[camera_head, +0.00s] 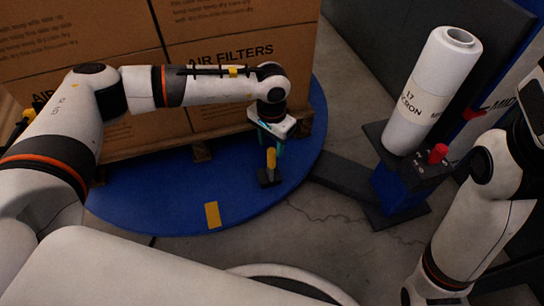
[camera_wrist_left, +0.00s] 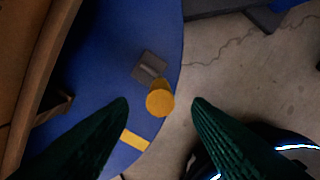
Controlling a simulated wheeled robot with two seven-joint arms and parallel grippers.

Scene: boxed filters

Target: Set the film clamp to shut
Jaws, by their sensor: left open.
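The film clamp shows as a yellow-tipped lever (camera_head: 271,158) on a small dark base (camera_head: 268,179), on the blue turntable beside the pallet. The lever stands roughly upright in the head view. In the left wrist view its round yellow end (camera_wrist_left: 160,102) faces the camera, with the grey base plate (camera_wrist_left: 148,68) behind it. My left gripper (camera_head: 272,145) is open just above the lever. In the left wrist view its two dark fingers (camera_wrist_left: 160,125) are spread, with the yellow end just beyond and between their tips, not gripped. My right arm shows, but its gripper is outside the view.
Stacked air filter boxes (camera_head: 225,55) stand on a pallet close behind my left arm. The blue turntable (camera_head: 150,205) carries a yellow mark (camera_head: 212,215). A white film roll (camera_head: 430,90) stands on the wrapper carriage at right, near a red button (camera_head: 438,152). Cracked floor lies between.

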